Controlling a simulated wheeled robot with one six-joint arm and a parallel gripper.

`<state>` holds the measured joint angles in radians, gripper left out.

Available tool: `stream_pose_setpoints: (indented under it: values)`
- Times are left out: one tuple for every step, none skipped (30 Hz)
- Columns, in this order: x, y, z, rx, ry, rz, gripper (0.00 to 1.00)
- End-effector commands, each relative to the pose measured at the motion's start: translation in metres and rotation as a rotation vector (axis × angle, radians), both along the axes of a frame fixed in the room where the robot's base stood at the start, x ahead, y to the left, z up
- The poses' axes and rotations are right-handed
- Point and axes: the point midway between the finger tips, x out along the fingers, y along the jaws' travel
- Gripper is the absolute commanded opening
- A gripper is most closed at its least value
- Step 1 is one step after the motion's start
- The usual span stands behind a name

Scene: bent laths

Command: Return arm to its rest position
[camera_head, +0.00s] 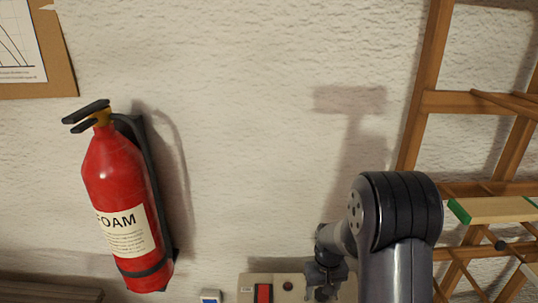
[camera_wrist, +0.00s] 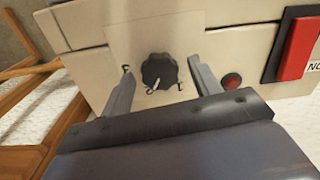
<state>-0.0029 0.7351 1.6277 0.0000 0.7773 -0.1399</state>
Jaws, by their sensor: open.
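My gripper (camera_head: 325,280) is at the bottom of the head view, in front of a beige panel (camera_head: 310,283). In the wrist view my gripper (camera_wrist: 160,67) is open, with one finger on each side of a black round knob (camera_wrist: 158,70) on the panel (camera_wrist: 205,40). Nothing shows held between the fingers. I cannot tell whether a finger touches the knob. In the head view my gripper and arm hide the knob.
A round red button (camera_wrist: 232,82) and a red switch (camera_wrist: 296,48) sit beside the knob. A red fire extinguisher (camera_head: 120,205) hangs at left. A wooden lattice frame (camera_head: 425,100) stands at right, with a green-ended lath (camera_head: 490,210). The wall between is bare.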

Motion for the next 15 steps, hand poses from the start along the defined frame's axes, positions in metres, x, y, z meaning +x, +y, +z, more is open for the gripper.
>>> stream_pose_setpoints:
  values:
    - [-0.0002,0.0000,-0.0004,0.000,0.000,-0.036,0.59]
    - [-0.0002,0.0000,-0.0005,0.000,0.001,-0.060,0.59]
    - [-0.0002,0.0000,-0.0004,0.000,0.001,-0.092,0.59]
    - [-0.0002,0.0000,-0.0005,0.000,0.001,-0.116,0.59]
    - [-0.0002,0.0000,-0.0005,0.000,0.001,-0.140,0.59]
    - [-0.0003,0.0000,-0.0004,0.000,0.001,-0.172,0.59]
    - [-0.0003,0.0000,-0.0004,0.000,0.001,-0.196,0.59]
    - [-0.0003,0.0000,-0.0005,0.000,0.001,-0.220,0.59]
    - [-0.0003,0.0000,-0.0004,0.000,0.001,-0.252,0.59]
    - [-0.0003,0.0000,-0.0005,0.000,0.001,-0.276,0.59]
    - [-0.0003,0.0000,-0.0005,0.000,0.002,-0.299,0.59]
    - [-0.0004,-0.0001,-0.0005,0.000,0.002,-0.331,0.59]
    - [-0.0004,-0.0001,-0.0005,0.000,0.002,-0.355,0.59]
    - [-0.0004,0.0000,-0.0005,0.000,0.002,-0.380,0.59]
    - [-0.0004,0.0000,-0.0005,0.001,0.002,-0.411,0.59]
